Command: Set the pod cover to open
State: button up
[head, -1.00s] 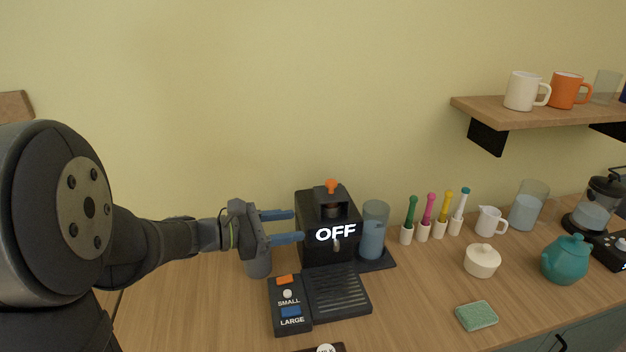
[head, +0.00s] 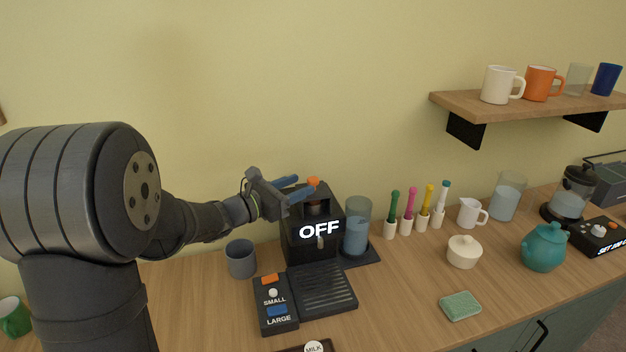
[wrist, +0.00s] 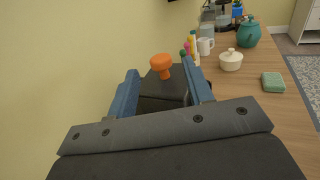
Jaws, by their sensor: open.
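The black coffee machine (head: 298,248) stands on the counter against the wall, with "OFF" lit on its front. The pod cover's orange knob (head: 313,182) stands on top of it, over a dark round part. My gripper (head: 302,186) is open, with its blue fingers at the height of the knob and just left of it. In the wrist view the orange knob (wrist: 162,64) shows ahead, between the lines of the two fingers and beyond or near their tips. I cannot tell whether a finger touches it. The cover looks down on the machine.
A water tank (head: 357,228) stands at the machine's right and a grey cup (head: 240,259) at its left. The button panel (head: 276,308) and drip tray (head: 322,289) lie in front. Colored-handled tools (head: 408,213), a white pot (head: 464,251) and a sponge (head: 460,306) are further right.

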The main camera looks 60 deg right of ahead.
aim_at(313, 178)
jog(key=shift+x, duration=2.65)
grip_shut()
